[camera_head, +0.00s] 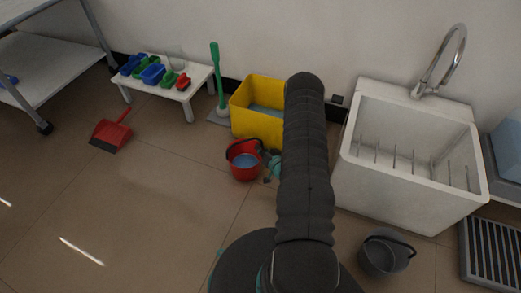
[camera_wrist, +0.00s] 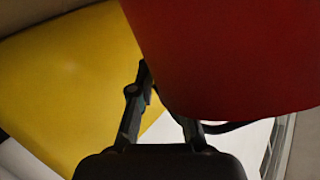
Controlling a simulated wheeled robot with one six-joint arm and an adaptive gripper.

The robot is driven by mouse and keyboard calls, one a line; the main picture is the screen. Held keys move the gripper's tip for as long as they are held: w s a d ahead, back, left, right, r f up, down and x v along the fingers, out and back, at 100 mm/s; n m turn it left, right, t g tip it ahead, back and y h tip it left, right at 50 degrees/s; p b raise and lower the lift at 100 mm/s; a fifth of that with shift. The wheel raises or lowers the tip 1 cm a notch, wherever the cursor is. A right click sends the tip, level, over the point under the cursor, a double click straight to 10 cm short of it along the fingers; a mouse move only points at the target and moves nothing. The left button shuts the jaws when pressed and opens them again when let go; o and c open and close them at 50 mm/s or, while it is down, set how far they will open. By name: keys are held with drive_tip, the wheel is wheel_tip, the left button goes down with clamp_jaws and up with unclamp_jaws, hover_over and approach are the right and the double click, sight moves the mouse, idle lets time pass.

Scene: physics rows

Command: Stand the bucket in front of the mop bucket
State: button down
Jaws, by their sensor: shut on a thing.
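The red bucket (camera_head: 243,161), with bluish liquid inside and a dark handle, is close in front of the yellow mop bucket (camera_head: 243,112) in the head view. My gripper (camera_head: 270,166) is shut on the red bucket at its right side, and my dark arm partly covers the mop bucket. In the wrist view the red bucket (camera_wrist: 225,50) fills the upper right above my gripper (camera_wrist: 165,100). The yellow mop bucket (camera_wrist: 70,75) shows at left there. The red bucket looks upright; I cannot tell whether its base touches the floor.
A grey bucket (camera_head: 386,254) stands on the floor before the white sink (camera_head: 400,185). A green-handled brush (camera_head: 218,80) stands left of the mop bucket, near a low white bench (camera_head: 198,82) bearing several small bins. A red dustpan (camera_head: 111,134) lies at left. The middle-left floor is clear.

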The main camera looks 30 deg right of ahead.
drive_tip(key=shift+f, duration=0.1)
drive_tip(key=c, duration=1.1)
unclamp_jaws()
drive_tip(key=shift+c, duration=0.2)
